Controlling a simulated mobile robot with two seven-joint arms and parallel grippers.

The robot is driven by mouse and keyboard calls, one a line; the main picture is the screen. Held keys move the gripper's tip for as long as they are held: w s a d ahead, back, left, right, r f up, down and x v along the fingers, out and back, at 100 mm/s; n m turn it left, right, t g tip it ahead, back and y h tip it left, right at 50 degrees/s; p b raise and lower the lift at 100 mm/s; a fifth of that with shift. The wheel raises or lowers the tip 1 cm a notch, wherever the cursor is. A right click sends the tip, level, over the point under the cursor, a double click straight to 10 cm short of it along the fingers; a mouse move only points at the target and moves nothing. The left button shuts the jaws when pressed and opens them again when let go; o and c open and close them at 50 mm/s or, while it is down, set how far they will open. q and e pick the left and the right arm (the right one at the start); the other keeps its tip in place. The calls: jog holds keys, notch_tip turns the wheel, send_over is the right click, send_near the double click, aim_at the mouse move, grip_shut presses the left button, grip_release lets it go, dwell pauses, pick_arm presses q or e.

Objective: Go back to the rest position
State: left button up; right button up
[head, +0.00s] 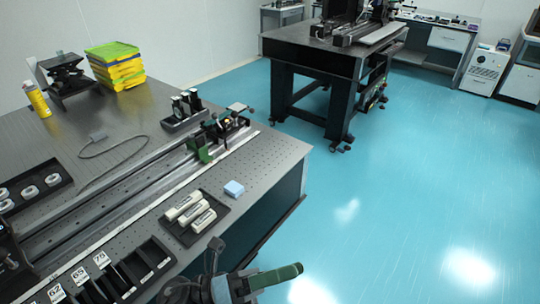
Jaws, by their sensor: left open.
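My left gripper (256,257) is at the bottom centre of the head view, beyond the near edge of the optical table (150,118). Its two fingers are spread apart, one with a green tip pointing right and a dark one pointing up. Nothing shows between them. It appears over the blue floor, apart from the things on the table. My right gripper is not in view.
A black tray with several white pieces (195,217) and a light blue block (233,189) lie near the table's edge. A rail (150,190) crosses the table. A second dark table (310,55) stands at the back. The floor (420,180) at right is clear.

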pick_arm(q)
jog(key=w+a+f+n+t+y, duration=0.1)
jog(key=a+f+n+t+y, duration=0.65)
jog(key=n, duration=0.65)
jog(key=a+f+n+t+y, duration=0.65)
jog(key=f+n+y, duration=0.2)
jog(key=n, duration=0.55)
jog(key=s+a+f+n+g+y, duration=0.2)
jog(key=s+a+f+n+g, duration=0.2)
jog(key=s+f, duration=0.3)
jog(key=s+a+f+n+g+y, duration=0.1)
jog(key=s+a+f+n+g, duration=0.3)
jog(key=s+f, duration=0.4)
jog(key=shift+a+f+n+y, duration=0.25)
jog(key=shift+n+y, duration=0.15)
jog(key=shift+n, duration=0.5)
jog(key=shift+r, duration=0.1)
